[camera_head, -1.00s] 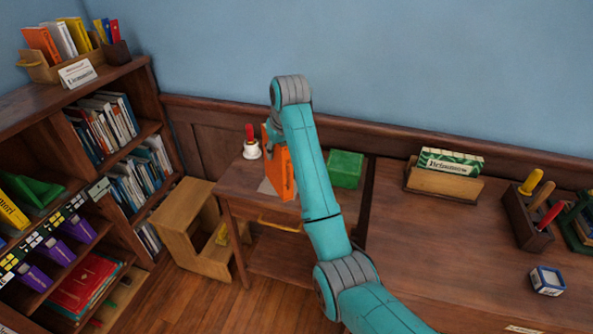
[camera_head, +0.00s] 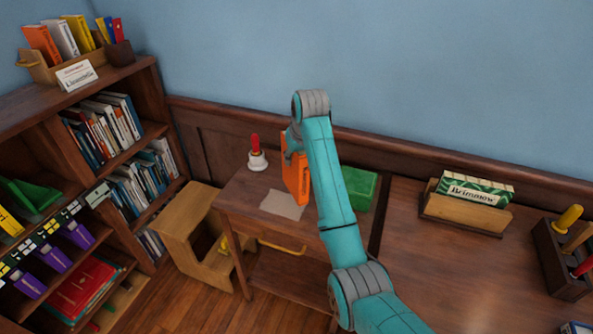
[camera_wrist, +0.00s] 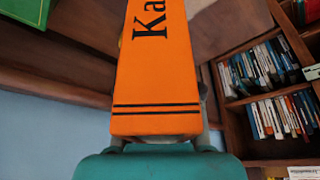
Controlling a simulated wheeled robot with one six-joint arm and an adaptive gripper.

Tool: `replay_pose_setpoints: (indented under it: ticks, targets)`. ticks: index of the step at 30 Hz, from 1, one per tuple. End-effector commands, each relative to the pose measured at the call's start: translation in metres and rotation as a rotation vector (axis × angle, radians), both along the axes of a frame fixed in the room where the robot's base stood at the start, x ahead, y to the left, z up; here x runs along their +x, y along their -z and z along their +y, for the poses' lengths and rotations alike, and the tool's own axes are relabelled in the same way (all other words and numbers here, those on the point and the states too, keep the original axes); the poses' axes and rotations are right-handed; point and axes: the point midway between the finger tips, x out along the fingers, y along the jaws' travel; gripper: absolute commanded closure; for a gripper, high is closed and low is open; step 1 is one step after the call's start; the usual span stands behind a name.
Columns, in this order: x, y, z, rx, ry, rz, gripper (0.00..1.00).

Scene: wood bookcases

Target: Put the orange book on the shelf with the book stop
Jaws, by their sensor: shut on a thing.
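The orange book (camera_head: 297,183) is upright in my gripper (camera_head: 290,146), above the small side table beside the desk. It fills the middle of the wrist view (camera_wrist: 155,85), with black lettering and two dark stripes. My gripper is shut on it; the fingers are mostly hidden behind the book and my arm. On the bookcase at the left, a green angled piece (camera_head: 32,194), which looks like a book stop, stands on a shelf beside a yellow book (camera_head: 8,222). That shelf is cut by the picture's left edge.
A wooden step stool (camera_head: 190,215) stands between table and bookcase (camera_head: 153,100).

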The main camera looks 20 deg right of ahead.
Motion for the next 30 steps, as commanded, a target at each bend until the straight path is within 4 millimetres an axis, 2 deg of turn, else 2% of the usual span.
replay_pose_setpoints:
  ticks: [7,15,26,27,29,30]
  targets:
    - [0.000,0.014,0.000,0.000,0.000,-0.002,1.00]
    - [0.000,0.044,0.000,0.000,0.000,-0.002,1.00]
    - [0.001,0.047,0.000,0.000,0.000,-0.003,1.00]
    - [0.000,0.048,0.000,0.000,0.000,0.000,0.58]
    - [0.000,0.048,0.000,0.000,0.000,0.000,0.43]
    - [0.000,0.048,0.000,0.000,0.000,0.000,0.40]
